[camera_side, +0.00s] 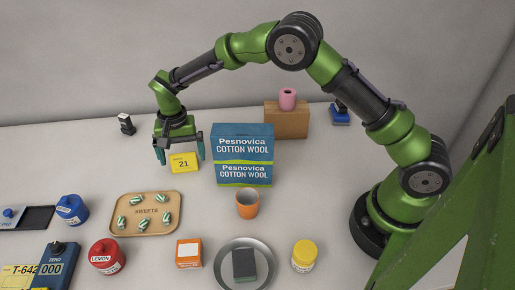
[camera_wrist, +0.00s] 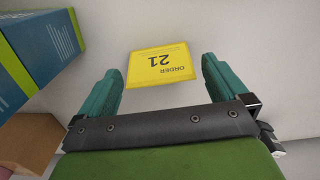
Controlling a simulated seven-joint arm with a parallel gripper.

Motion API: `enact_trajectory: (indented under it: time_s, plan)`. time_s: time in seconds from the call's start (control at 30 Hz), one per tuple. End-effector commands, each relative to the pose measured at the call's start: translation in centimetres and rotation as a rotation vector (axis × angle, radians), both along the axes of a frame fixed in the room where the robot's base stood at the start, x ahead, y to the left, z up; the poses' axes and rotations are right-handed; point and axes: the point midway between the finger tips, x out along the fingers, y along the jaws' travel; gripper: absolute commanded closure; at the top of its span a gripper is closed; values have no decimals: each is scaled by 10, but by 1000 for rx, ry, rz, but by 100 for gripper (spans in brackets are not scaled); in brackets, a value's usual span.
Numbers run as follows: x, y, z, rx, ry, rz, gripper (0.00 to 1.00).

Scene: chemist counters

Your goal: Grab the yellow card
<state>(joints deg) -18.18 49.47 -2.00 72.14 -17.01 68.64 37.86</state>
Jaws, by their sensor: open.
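The yellow card (camera_side: 184,163) with "21" on it is on the white counter, left of the blue cotton wool boxes. In the wrist view the yellow card (camera_wrist: 162,70) reads "ORDER 21" upside down and shows between and beyond the fingertips. My gripper (camera_side: 180,157) is open and empty, with its teal fingers pointing down and the card between them in the side view. In the wrist view my gripper (camera_wrist: 162,78) has one finger on each side of the card, with gaps to it. I cannot tell the exact height of the fingertips above the counter.
Blue cotton wool boxes (camera_side: 243,143) stand close right of the card. A sweets tray (camera_side: 170,229) lies in front, with an orange cup (camera_side: 247,204) to its right. A small black item (camera_side: 126,124) stands behind left. The counter left of the card is clear.

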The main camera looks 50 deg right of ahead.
Motion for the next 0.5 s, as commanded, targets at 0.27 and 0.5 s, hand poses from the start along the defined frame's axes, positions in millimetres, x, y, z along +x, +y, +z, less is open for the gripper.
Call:
enact_trajectory:
  time_s: [0.27,0.5]
  plan:
    - [0,0,-25,-1,-1,0,0]
    - [0,0,-25,-1,-1,0,11]
